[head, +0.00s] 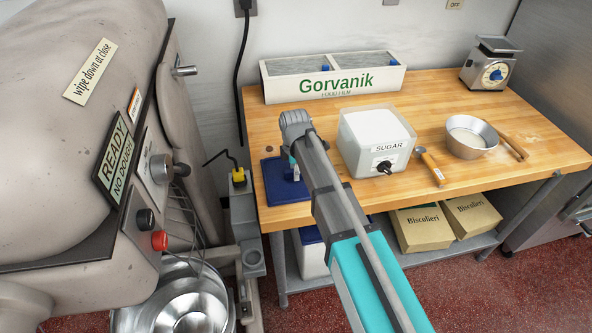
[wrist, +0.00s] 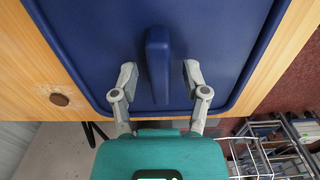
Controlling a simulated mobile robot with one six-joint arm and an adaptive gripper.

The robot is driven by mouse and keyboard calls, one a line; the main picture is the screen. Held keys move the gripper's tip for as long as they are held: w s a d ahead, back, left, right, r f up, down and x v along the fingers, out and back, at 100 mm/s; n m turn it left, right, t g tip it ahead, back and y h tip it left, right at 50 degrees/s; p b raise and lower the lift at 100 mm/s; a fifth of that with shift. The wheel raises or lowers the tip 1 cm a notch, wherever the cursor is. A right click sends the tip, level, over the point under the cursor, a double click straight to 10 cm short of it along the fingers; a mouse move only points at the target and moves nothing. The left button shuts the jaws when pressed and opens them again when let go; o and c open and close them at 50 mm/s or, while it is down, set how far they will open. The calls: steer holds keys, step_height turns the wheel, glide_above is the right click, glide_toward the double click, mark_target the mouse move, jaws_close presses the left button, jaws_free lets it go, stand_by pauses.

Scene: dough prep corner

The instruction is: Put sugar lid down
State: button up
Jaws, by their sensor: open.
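The blue sugar lid (head: 272,184) lies flat on the left end of the wooden table, left of the white sugar bin (head: 364,155). My arm hides part of it in the head view. In the wrist view the lid (wrist: 92,45) fills much of the picture, with its upright handle (wrist: 158,60) in the middle. My gripper (wrist: 160,76) is open, one finger on each side of the handle, with gaps showing on both sides. The sugar bin has no lid on it.
A food film box (head: 332,78) stands at the back, against the wall. A wood-handled tool (head: 432,167), a metal bowl (head: 470,138) and a scale (head: 490,66) stand or lie to the right. A large mixer (head: 75,130) is close on the left.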

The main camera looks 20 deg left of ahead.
step_height(320, 180, up, 12)
steer(key=p, duration=1.1)
steer(key=shift+p, duration=0.35)
stand_by(0.6)
steer(key=d+m, duration=1.3)
steer(key=d, duration=1.3)
steer(key=s+d+m, duration=0.3)
steer(key=d+m, duration=0.3)
steer(key=d, duration=0.3)
steer(key=s+d+m, duration=0.4)
steer(key=d+m, duration=0.1)
steer(key=d, duration=0.4)
steer(key=shift+d+m, duration=0.15)
steer(key=shift+m, duration=0.25)
